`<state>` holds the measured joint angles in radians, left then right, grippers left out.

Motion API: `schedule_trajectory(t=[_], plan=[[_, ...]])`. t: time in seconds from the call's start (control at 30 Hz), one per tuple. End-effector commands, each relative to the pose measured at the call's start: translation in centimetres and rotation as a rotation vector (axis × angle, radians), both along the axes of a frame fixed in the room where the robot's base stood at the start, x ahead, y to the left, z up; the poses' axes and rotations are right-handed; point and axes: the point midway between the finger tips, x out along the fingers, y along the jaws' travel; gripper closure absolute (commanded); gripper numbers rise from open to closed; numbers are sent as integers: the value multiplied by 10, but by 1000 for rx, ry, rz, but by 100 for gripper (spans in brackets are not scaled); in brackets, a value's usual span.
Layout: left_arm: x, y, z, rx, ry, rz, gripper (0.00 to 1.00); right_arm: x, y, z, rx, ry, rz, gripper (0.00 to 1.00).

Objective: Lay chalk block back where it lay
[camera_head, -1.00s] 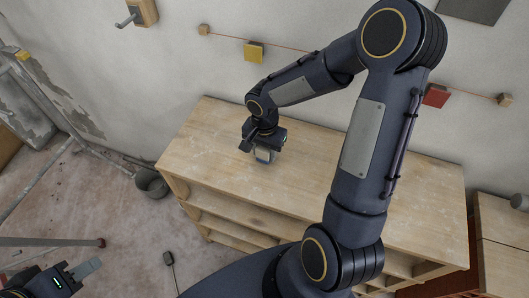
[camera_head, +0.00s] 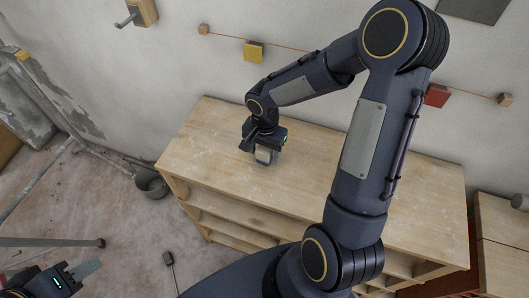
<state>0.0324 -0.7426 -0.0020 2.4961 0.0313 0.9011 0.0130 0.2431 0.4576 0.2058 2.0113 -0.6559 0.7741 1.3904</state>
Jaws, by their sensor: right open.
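My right gripper (camera_head: 264,158) is over the left part of the wooden workbench top (camera_head: 330,200), pointing down. Its jaws are open. A small pale block (camera_head: 263,155), which looks like the chalk block, shows at the fingertips, low at the bench top. Fingers and gripper body hide part of it, and I cannot tell whether a finger touches it. My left gripper (camera_head: 90,268) is at the lower left, over the floor and far from the bench; its pale finger shows from the side, and I cannot tell whether it is open.
The bench has open shelves below its front edge. A grey bucket (camera_head: 153,184) stands on the floor to its left. A yellow block (camera_head: 253,51) and a red block (camera_head: 437,95) hang by a cord on the wall. The bench top around my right gripper looks clear.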

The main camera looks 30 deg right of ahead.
Motion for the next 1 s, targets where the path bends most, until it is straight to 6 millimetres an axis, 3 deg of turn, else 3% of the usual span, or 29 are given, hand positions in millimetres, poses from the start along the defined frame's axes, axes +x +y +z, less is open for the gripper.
schedule_trajectory(t=[0.2, 0.47, 0.57, 0.73, 0.9, 1.0], plan=[[0, 0, -5, 0, 0, 0, 64, 4, -2, 40, 0, -5, 0, 40], [0, 0, -4, 0, 0, 0, 64, -5, -3, 71, 7, -21, 31, 40], [0, 0, -4, 0, 0, 0, 64, -24, -4, 94, 26, -69, 111, 40], [0, 0, -4, 0, 0, 0, 64, -83, 3, 138, 78, -222, 342, 40], [0, 0, -4, 0, 0, 0, 64, -134, 20, 157, 114, -414, 573, 40], [0, 0, -4, 0, 0, 0, 64, -153, 30, 160, 120, -510, 674, 40]])
